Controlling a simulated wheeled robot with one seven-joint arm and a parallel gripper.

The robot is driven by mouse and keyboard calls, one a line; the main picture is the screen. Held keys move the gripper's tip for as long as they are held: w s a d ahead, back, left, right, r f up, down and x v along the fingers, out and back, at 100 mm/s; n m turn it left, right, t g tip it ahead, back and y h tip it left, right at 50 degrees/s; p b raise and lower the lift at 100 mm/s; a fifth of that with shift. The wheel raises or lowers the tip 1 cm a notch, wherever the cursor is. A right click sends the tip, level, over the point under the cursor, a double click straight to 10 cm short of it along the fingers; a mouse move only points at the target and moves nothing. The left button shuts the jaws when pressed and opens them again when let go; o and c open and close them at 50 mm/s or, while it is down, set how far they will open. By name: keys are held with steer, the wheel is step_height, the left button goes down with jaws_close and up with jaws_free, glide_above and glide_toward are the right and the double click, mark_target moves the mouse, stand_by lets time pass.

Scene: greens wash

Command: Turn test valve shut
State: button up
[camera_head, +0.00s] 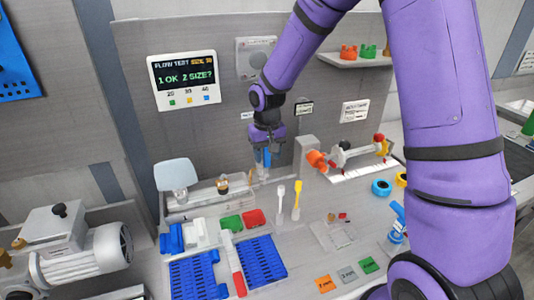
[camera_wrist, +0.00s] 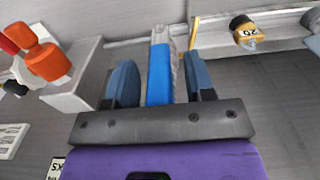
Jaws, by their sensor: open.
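My gripper (camera_head: 264,155) is at the back of the bench, in front of the grey upright panel. In the wrist view its two blue-grey fingers (camera_wrist: 161,78) stand apart, one on each side of a blue bar (camera_wrist: 159,73), which looks like the test valve's lever. A gap shows on both sides of the bar. A pale grey part (camera_wrist: 160,34) lies beyond its end. In the head view the blue lever (camera_head: 265,158) is partly hidden by my gripper, and I cannot tell its exact angle.
A grey block with an orange knob (camera_head: 316,159) stands close to the right of my gripper; the knob also shows in the wrist view (camera_wrist: 49,62). A screen (camera_head: 184,81) reads "1 OK 2 SIZE?". Blue racks (camera_head: 260,262) and two upright tools (camera_head: 297,198) are in front.

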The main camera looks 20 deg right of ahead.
jaws_close()
steer(key=shift+d, duration=0.2)
steer(key=shift+d+f+y, duration=0.1)
steer(key=shift+d+y, duration=0.65)
steer(key=shift+y, duration=0.35)
steer(key=shift+d+f+y, duration=0.55)
steer(key=shift+d+y, duration=0.3)
steer(key=shift+y, duration=0.55)
steer(key=shift+d+f+y, duration=0.5)
steer(key=shift+d+y, duration=0.3)
steer(key=shift+y, duration=0.6)
steer(key=shift+d+f+y, duration=0.55)
steer(key=shift+d+y, duration=0.3)
steer(key=shift+y, duration=0.55)
jaws_free()
